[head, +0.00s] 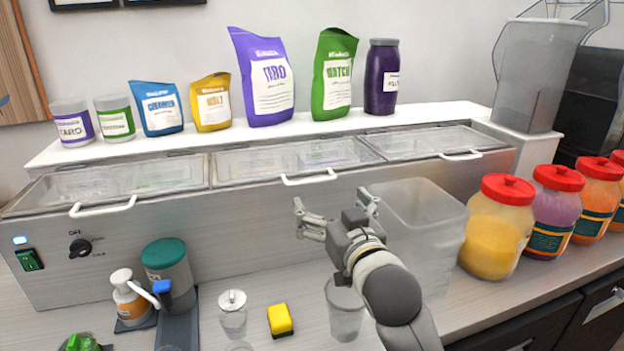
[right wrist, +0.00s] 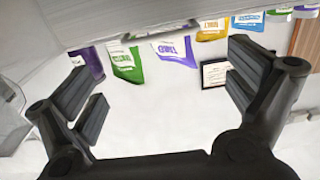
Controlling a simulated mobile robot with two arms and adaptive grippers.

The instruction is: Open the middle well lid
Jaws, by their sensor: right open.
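The long steel counter unit has three clear lids in a row. The middle well lid (head: 290,155) lies shut, with a white bar handle (head: 309,178) along its front edge. My right gripper (head: 333,203) is open and empty, in front of the steel front panel, below and slightly right of that handle. Its two fingers are spread wide and apart from the handle. In the right wrist view, the open gripper's fingers (right wrist: 160,85) show at both sides with nothing between them. My left gripper is not in view.
The left lid (head: 120,180) and right lid (head: 435,141) are shut. A clear bin (head: 425,215) stands close right of my right gripper. Jars with red lids (head: 497,228) stand farther right. A cup (head: 344,310), yellow sponge (head: 280,320) and bottles stand in front. Bags (head: 263,80) line the shelf behind.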

